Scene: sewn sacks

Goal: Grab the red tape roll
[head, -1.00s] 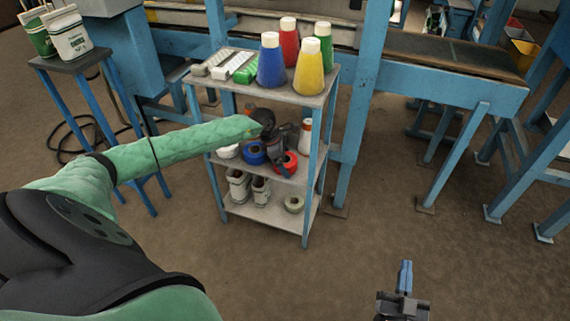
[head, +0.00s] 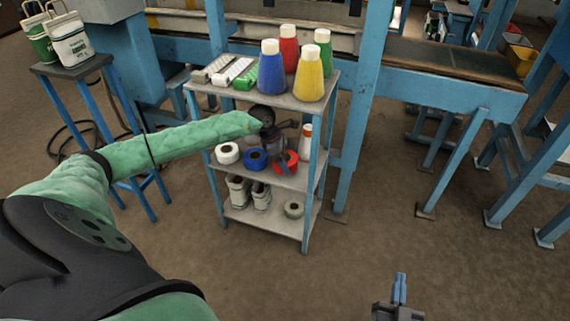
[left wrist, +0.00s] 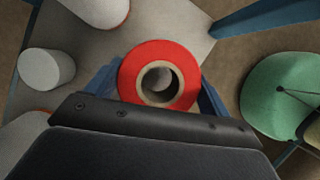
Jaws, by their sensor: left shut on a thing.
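The red tape roll (head: 291,156) is on the middle shelf level of the grey rack in the head view, partly hidden by my left gripper (head: 284,164). In the left wrist view the red roll (left wrist: 160,51) sits between the two blue fingers of my left gripper (left wrist: 158,92), with its tan core facing the camera. My left gripper is shut on it. I cannot tell whether the roll touches the shelf. My right gripper (head: 399,288) is low in the head view, away from the rack, with its blue fingers together and empty.
A blue roll (head: 255,159) and a white roll (head: 228,153) stand left of the red one. A white and orange bottle (head: 305,139) is close on the right. The top shelf (head: 240,92) above holds coloured cones. Blue rack posts (head: 313,175) frame the shelf.

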